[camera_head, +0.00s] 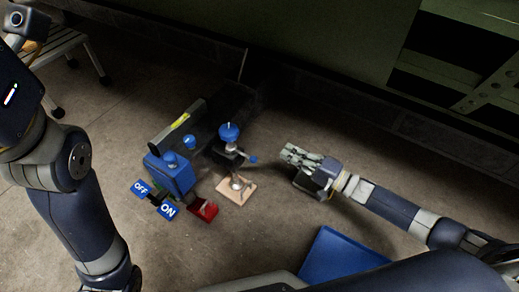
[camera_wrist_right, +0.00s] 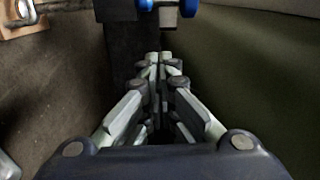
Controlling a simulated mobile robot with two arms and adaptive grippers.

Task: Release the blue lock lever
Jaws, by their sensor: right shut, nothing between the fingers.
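A device with a round blue knob (camera_head: 229,131) on top stands near the middle of the head view. A short lever with a blue tip (camera_head: 253,159) sticks out from its right side; I cannot tell for sure which blue part is the lock lever. My right gripper (camera_head: 287,152) is shut and empty, just right of the blue tip and apart from it. In the right wrist view my closed fingers (camera_wrist_right: 160,62) point toward a part with blue ends (camera_wrist_right: 146,5), cut off by the top edge. My left arm shows at the left, but its gripper is out of the picture.
A blue machine (camera_head: 172,174) with OFF and ON plates (camera_head: 168,210) and a red part (camera_head: 205,209) stands left of the device. A pale square plate (camera_head: 237,190) lies below it. A blue panel (camera_head: 340,256) is at the lower right. A green fuselage wall (camera_head: 300,35) bounds the back.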

